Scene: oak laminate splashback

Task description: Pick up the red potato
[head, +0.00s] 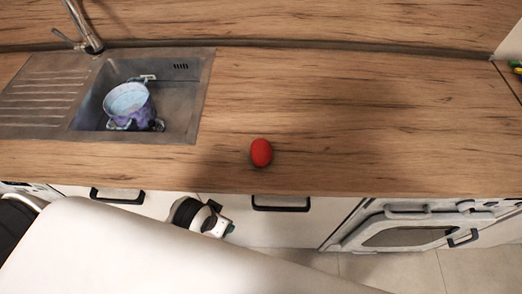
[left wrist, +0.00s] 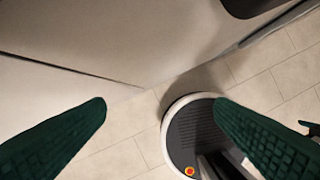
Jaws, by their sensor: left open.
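The red potato (head: 261,152) lies on the wooden worktop, near its front edge and to the right of the sink. It does not show in the left wrist view. My left gripper (head: 227,229) is partly visible in the head view, in front of the cabinet fronts, below and left of the potato and apart from it. In the left wrist view its two dark green fingers (left wrist: 160,108) are spread wide with nothing between them. My right gripper is in neither view.
A sink (head: 180,118) at the left holds a pot (head: 127,99) and something purple. A tap (head: 88,28) stands behind it. The worktop (head: 370,120) around and right of the potato is clear. Cabinet handles (head: 281,204) and an oven (head: 410,232) sit below the front edge.

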